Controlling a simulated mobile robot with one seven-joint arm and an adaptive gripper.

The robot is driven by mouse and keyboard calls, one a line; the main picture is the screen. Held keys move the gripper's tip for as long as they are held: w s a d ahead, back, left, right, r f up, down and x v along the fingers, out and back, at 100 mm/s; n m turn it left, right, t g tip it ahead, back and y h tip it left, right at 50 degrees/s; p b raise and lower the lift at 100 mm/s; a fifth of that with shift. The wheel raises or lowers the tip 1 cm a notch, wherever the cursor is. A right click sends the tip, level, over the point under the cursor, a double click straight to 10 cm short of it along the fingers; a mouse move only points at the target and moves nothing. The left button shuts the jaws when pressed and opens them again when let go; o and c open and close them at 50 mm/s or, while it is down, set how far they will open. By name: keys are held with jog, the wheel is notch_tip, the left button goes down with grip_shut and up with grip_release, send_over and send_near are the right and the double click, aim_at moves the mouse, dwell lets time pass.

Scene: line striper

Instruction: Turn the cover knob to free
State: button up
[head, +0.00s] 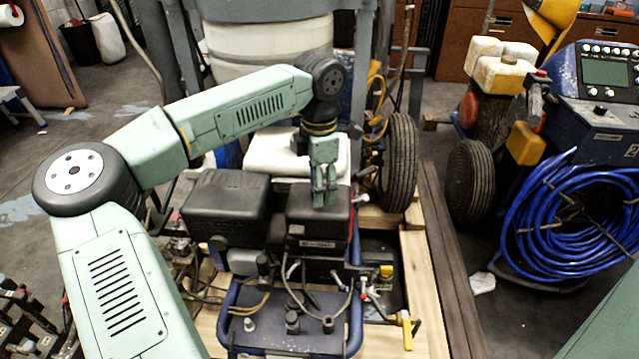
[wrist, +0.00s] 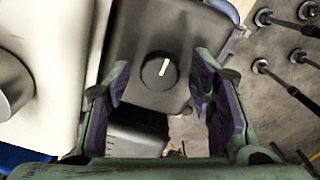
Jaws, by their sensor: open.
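The cover knob (wrist: 151,72) is a round black dial with a white pointer line on the dark engine cover (wrist: 138,40). The line stands nearly upright in the wrist view, tipped slightly right at its top. My gripper (wrist: 161,80) is open, with one purple-padded finger on each side of the knob and gaps between. Nothing is held. In the head view my gripper (head: 324,190) points down over the right-hand black engine cover (head: 318,228). The knob is hidden there. I cannot tell the height left between fingertips and cover.
Another black cover (head: 226,205) stands to the left, and a white tank (head: 285,155) lies behind. A wheel (head: 402,160) stands to the right. Cables and a blue-framed panel (head: 290,338) are in front. A coiled blue hose (head: 560,220) is at far right.

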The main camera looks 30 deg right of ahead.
notch_tip(320, 180, up, 12)
dwell(0.6)
